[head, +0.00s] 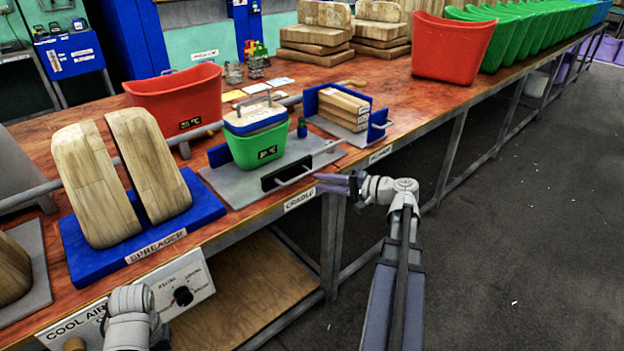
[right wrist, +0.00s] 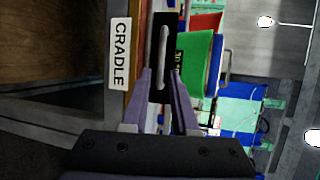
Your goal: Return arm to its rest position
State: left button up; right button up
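My right gripper (head: 334,184) reaches in from the right, just off the table's front edge by the CRADLE label. In the right wrist view its two purple fingers (right wrist: 161,72) stand apart with nothing between them. Beyond them show the black block with a grey handle (right wrist: 163,60) and the green bucket (right wrist: 196,62). In the head view the green bucket (head: 257,149) sits on the grey cradle plate (head: 235,190), behind the black block (head: 287,174); the fingers are apart from it. My left arm shows at the bottom left; its gripper fingers do not show.
The blue spreader base (head: 88,262) with two upright wooden blocks and the COOL AIR panel (head: 190,272) are at left. A red bucket (head: 180,102) stands behind. A blue holder with wooden slabs (head: 343,108) is right of the cradle.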

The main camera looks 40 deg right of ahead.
jog(key=shift+v, duration=0.8)
jog(key=w+a+f+n+g+p, duration=0.2)
jog(key=a+n+g+p, duration=0.7)
jog(key=a, duration=1.7)
jog(key=s+a+r+n+g+h+p, duration=0.2)
jog(key=s+a+n+h+p, duration=0.2)
jog(key=a, duration=0.4)
jog(key=s+a+r+n+g+h+p, duration=0.2)
jog(key=s+a+n+g+h+p, duration=0.1)
jog(key=s+a+p, duration=0.4)
jog(key=shift+s+a+r+n+h, duration=0.3)
jog(key=shift+s+a+n+h, duration=0.3)
jog(key=shift+a+h, duration=0.2)
